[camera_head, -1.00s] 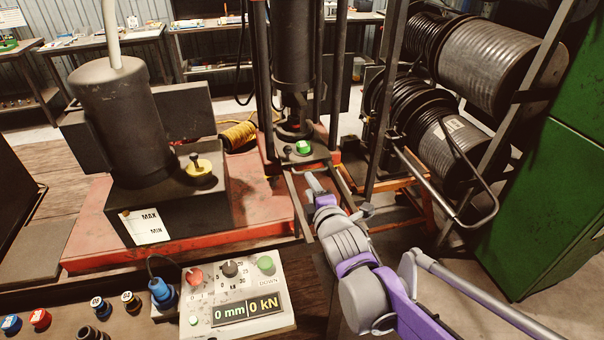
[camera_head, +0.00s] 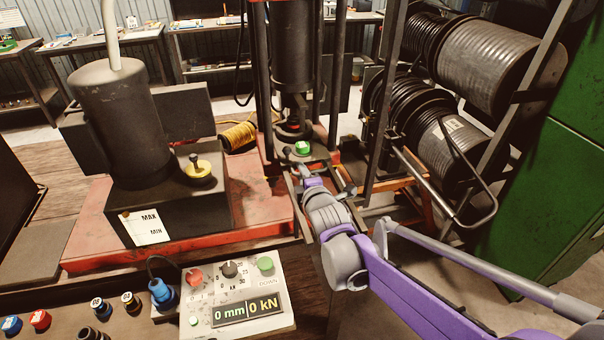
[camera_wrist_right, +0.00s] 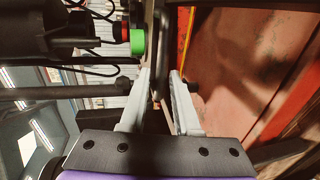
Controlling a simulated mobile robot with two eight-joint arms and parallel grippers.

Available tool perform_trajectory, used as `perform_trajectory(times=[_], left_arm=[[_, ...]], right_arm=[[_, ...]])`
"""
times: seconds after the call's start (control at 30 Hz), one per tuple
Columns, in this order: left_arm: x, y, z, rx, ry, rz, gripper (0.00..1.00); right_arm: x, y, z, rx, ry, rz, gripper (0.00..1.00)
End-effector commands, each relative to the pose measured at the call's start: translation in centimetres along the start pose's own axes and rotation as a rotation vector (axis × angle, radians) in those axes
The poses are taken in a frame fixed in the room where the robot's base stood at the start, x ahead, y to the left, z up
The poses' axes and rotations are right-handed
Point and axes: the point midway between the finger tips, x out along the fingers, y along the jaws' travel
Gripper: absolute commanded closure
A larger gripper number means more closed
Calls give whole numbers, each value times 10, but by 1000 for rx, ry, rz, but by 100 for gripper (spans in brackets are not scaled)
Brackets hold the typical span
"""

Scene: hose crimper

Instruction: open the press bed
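The press stands at the upper middle of the head view, with a dark cylinder (camera_head: 292,45) between upright posts. Beneath it is the press bed (camera_head: 321,155), a low plate carrying a round green piece (camera_head: 302,148). The green piece also shows in the right wrist view (camera_wrist_right: 138,42). My right gripper (camera_head: 299,164) reaches the front of the bed, and its fingertips are small and partly hidden. In the right wrist view my right gripper (camera_wrist_right: 161,78) has its fingers apart, with a dark bar (camera_wrist_right: 160,50) running between or just beyond the tips; contact is unclear. My left gripper is not in view.
A control box (camera_head: 240,293) reads 0 mm and 0 kN at the lower middle. A dark pump unit (camera_head: 120,110) stands on the red base (camera_head: 90,235) at left. Hose reels (camera_head: 490,65) and a green cabinet (camera_head: 555,200) stand close on the right.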

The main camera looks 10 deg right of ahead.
Motion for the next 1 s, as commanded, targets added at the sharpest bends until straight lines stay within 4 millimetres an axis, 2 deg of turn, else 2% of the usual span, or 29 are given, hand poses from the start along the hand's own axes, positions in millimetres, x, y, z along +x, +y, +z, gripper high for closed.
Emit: perform_trajectory(times=[0.03, 0.13, 0.17, 1.0], left_arm=[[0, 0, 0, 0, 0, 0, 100], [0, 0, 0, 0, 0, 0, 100], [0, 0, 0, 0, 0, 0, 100], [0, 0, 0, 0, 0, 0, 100]], right_arm=[[0, 0, 0, 0, 0, 0, 81], [0, 0, 0, 0, 0, 0, 99], [0, 0, 0, 0, 0, 0, 100], [0, 0, 0, 0, 0, 0, 100]])
